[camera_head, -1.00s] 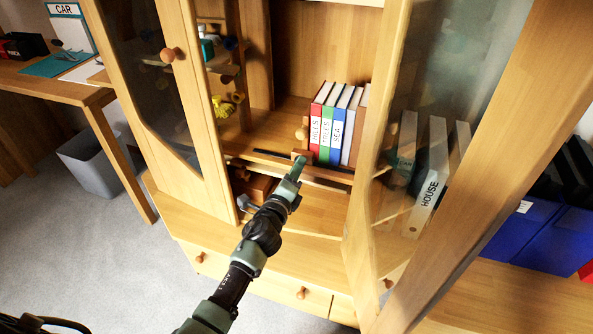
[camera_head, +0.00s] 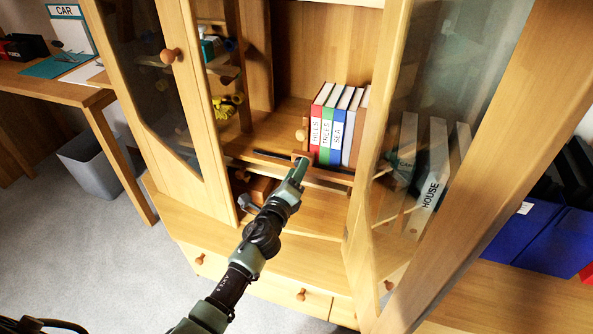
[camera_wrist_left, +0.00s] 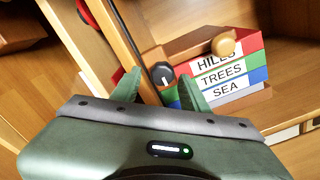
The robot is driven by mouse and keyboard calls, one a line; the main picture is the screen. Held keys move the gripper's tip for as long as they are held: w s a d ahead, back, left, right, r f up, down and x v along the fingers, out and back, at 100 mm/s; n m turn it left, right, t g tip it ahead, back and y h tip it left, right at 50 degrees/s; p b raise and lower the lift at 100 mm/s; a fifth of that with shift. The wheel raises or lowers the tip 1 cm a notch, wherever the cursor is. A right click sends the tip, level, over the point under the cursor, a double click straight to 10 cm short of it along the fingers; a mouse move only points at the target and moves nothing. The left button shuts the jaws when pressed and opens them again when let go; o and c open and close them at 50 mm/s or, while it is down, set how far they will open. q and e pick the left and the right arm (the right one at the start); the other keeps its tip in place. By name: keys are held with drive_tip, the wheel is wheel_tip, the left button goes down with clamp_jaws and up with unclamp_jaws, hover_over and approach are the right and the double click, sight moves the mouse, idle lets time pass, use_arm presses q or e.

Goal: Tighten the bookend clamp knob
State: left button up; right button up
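The bookend is a wooden piece with a round wooden knob (camera_head: 302,134) beside the red book on the cabinet shelf; its round knob (camera_wrist_left: 224,45) also shows in the left wrist view. The clamp knob (camera_wrist_left: 160,74), dark and round with a white mark, sits below the bookend's wooden block. My left gripper (camera_head: 299,169) is at the shelf's front edge. In the left wrist view my left gripper (camera_wrist_left: 158,92) has its fingers apart, with the clamp knob showing between and just beyond the tips. I cannot tell whether they touch it. My right gripper is not in view.
Books labelled HILLS (camera_head: 314,138), TREES (camera_head: 326,142) and SEA (camera_head: 338,138) stand upright right of the bookend. The glass doors, left (camera_head: 188,95) and right (camera_head: 385,130), stand open on both sides of my arm. A yellow object (camera_head: 222,108) lies further left.

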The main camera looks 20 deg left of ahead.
use_arm(q)
drive_tip(key=shift+r, duration=0.1)
drive_tip(key=s, duration=0.7)
drive_tip(key=shift+s+a+p, duration=0.15)
drive_tip(key=shift+s+p, duration=0.2)
drive_tip(key=shift+s, duration=0.05)
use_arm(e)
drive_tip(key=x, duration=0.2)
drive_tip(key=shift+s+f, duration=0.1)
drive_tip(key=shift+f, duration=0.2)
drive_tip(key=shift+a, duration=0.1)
